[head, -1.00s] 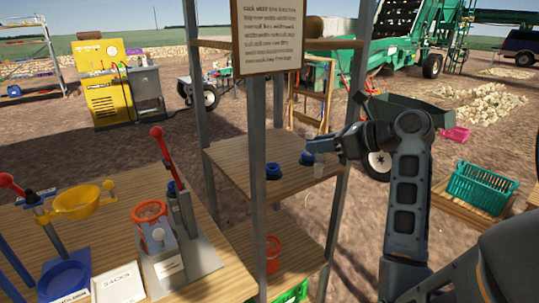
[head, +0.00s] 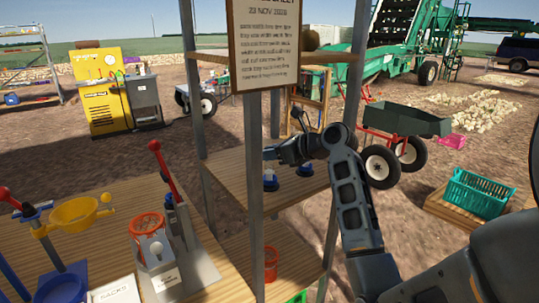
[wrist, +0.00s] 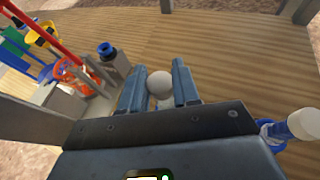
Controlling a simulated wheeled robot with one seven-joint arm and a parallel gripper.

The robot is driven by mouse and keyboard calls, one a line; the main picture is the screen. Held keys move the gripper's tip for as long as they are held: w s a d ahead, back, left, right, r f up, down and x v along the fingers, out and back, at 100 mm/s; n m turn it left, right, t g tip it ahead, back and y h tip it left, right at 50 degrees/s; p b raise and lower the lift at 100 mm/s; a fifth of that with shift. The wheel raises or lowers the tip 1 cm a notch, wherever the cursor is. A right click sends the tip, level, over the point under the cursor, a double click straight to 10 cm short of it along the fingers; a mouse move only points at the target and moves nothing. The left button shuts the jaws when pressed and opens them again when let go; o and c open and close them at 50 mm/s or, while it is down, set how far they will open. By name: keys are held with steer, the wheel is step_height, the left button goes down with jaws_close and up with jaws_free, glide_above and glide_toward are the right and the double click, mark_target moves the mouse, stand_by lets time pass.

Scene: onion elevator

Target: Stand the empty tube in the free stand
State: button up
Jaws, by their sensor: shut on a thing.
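My gripper (head: 272,153) is shut on a pale tube with a round white top, which shows between the two fingers in the wrist view (wrist: 158,85). In the head view the tube's pale lower part (head: 268,174) is at the left blue stand (head: 271,185) on the shelf. I cannot tell whether it is inside the stand or just above it; the wrist view hides this. The right blue stand (head: 305,169) is beside it, partly behind my arm. In the wrist view a blue stand (wrist: 270,132) at the right has a white-topped tube (wrist: 303,124) at it.
The wooden shelf (head: 233,172) has a grey post (head: 256,150) in front and a hanging sign (head: 264,40). A bench at left carries a red-handled press (head: 185,215), an orange-rimmed container (head: 147,226) and a yellow bowl (head: 80,213). Shelf space around the stands is clear.

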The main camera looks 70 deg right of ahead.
steer(key=shift+f, duration=0.3)
steer(key=shift+f, duration=0.15)
steer(key=shift+f, duration=0.1)
steer(key=o, duration=1)
steer(key=shift+f, duration=0.1)
steer(key=shift+r, duration=0.2)
steer(key=v, duration=1.2)
steer(key=shift+r, duration=0.1)
